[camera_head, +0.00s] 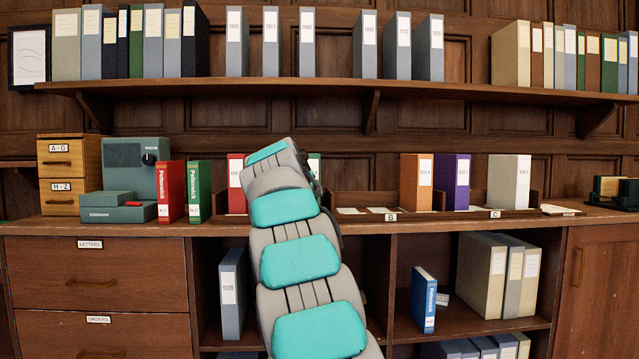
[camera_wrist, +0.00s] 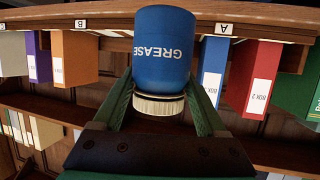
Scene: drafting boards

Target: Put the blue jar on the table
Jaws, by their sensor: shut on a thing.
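The blue jar (camera_wrist: 165,48), marked GREASE, has a ribbed cream lid (camera_wrist: 158,100). It fills the top middle of the wrist view, where its lettering appears upside down. My gripper (camera_wrist: 160,84) is shut on the jar, with a green finger on each side near the lid. In the head view my arm rises in the middle in front of the counter and hides the gripper and jar. No separate table can be made out; the wooden counter (camera_head: 130,229) runs across the head view.
A red binder (camera_wrist: 262,80), a blue binder (camera_wrist: 213,62) and an orange binder (camera_wrist: 75,60) stand behind the jar in the wrist view. Left on the counter are a grey-green machine (camera_head: 130,165) and wooden drawers (camera_head: 68,165). A loaded shelf (camera_head: 300,87) hangs above.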

